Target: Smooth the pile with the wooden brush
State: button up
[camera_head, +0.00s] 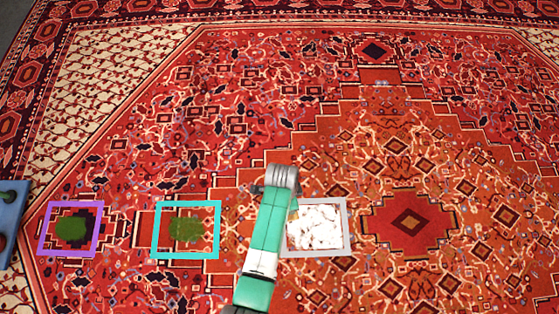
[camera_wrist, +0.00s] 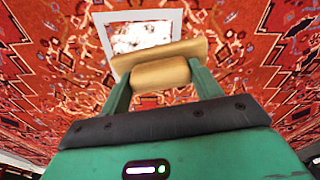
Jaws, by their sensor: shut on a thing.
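My gripper (camera_wrist: 161,76) is shut on the wooden brush (camera_wrist: 158,60) in the wrist view, with one green finger at each end of its rounded handle. The brush's wider tan block lies beyond the handle, and its underside is hidden. Beyond it on the red patterned rug (camera_head: 430,150) is a grey-white square frame (camera_head: 349,228) around a white, speckled patch (camera_head: 318,229). This frame also shows in the wrist view (camera_wrist: 178,22), partly covered by the brush. In the head view my arm hides most of the gripper, just left of that frame. I cannot tell whether the brush touches the rug.
To the left lie a teal frame (camera_head: 156,230) around a green patch (camera_head: 186,230) and a purple frame (camera_head: 41,229) around another green patch (camera_head: 72,229). A blue tray (camera_head: 14,200) with small items is cut off at the left edge. The rug's right side is clear.

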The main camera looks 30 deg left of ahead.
jog(key=s+f+m+b, duration=0.1)
jog(key=s+f+b, duration=0.1)
jog(key=f, duration=0.3)
jog(key=s+a+f+m+b, duration=0.1)
jog(key=f+b, duration=0.2)
jog(key=f, duration=0.2)
jog(key=shift+s+a+f+b, duration=0.15)
jog(key=shift+s+f+b, duration=0.2)
jog(key=shift+s+f, duration=0.05)
